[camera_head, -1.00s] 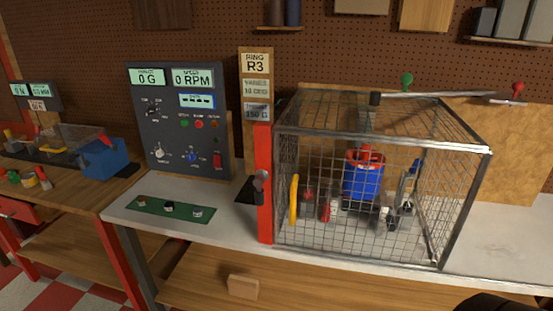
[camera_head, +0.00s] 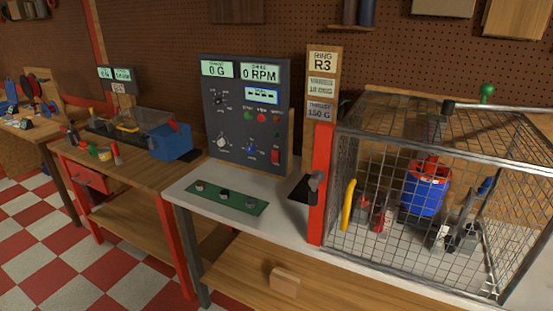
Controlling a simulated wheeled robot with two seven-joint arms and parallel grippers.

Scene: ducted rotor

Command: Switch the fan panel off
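The fan panel (camera_head: 236,130) is a dark grey upright box at the back of the white bench. Its upper displays read 0 G and 0 RPM, with a smaller blue-edged display below them. It carries a green button (camera_head: 248,115), a red button (camera_head: 261,118), an orange-red one, a black knob (camera_head: 220,98), a white knob (camera_head: 222,142), a blue knob (camera_head: 250,145) and a red switch (camera_head: 275,156) at lower right. The switch's position is too small to tell. Neither of my grippers is in view.
A wire cage (camera_head: 400,250) with a red post (camera_head: 319,185) stands right of the panel, holding a blue and red rotor unit (camera_head: 426,185). A green strip (camera_head: 226,197) with several small parts lies before the panel. A wooden bench (camera_head: 120,165) stands left; checkered floor (camera_head: 60,255) is open at lower left.

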